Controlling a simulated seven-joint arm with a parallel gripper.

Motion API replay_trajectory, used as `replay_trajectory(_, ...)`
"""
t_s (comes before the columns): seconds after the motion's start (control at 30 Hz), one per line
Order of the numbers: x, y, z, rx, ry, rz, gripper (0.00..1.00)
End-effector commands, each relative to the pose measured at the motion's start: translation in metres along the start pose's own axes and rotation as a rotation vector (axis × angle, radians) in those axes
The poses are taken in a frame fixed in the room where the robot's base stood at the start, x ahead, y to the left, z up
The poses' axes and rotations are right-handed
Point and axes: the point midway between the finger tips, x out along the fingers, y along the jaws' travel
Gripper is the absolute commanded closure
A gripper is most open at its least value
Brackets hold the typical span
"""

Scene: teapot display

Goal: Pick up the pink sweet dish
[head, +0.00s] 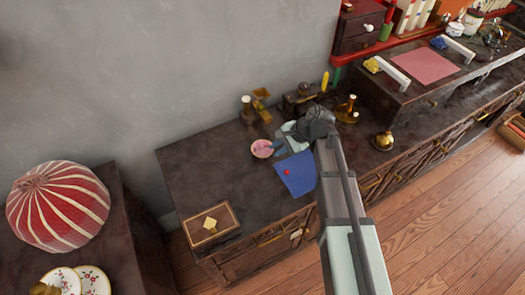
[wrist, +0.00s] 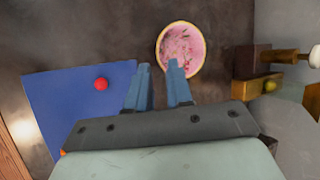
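The pink sweet dish (head: 262,149) is a small round pink bowl with a pale rim, standing on the dark cabinet top. In the wrist view the dish (wrist: 181,50) shows from above, with a speckled pink inside. My gripper (head: 276,149) is just to the right of the dish in the head view. In the wrist view my gripper's (wrist: 160,66) two blue fingers are apart, with nothing seen between them. The right finger's tip overlaps the dish's lower left edge in the picture; I cannot tell whether they touch.
A blue sheet (head: 297,174) with a red ball (wrist: 101,84) on it lies beside the dish. A wooden box (head: 210,226) stands at the cabinet's front left. Wooden and brass items (head: 261,104) stand behind the dish by the wall. The cabinet top left of the dish is clear.

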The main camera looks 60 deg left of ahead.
Motion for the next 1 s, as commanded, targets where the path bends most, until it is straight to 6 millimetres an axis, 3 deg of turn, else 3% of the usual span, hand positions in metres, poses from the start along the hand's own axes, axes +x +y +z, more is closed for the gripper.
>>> replay_trajectory(0.4, 0.045, 0.001, -0.001, 0.0, -0.001, 0.001, 0.8)
replay_trajectory(0.67, 0.05, 0.001, -0.001, 0.0, 0.0, 0.0, 0.8)
replay_trajectory(0.9, 0.05, 0.001, 0.0, 0.0, 0.0, 0.0, 1.0)
replay_trajectory(1.0, 0.05, 0.001, 0.0, 0.0, 0.0, 0.0, 1.0)
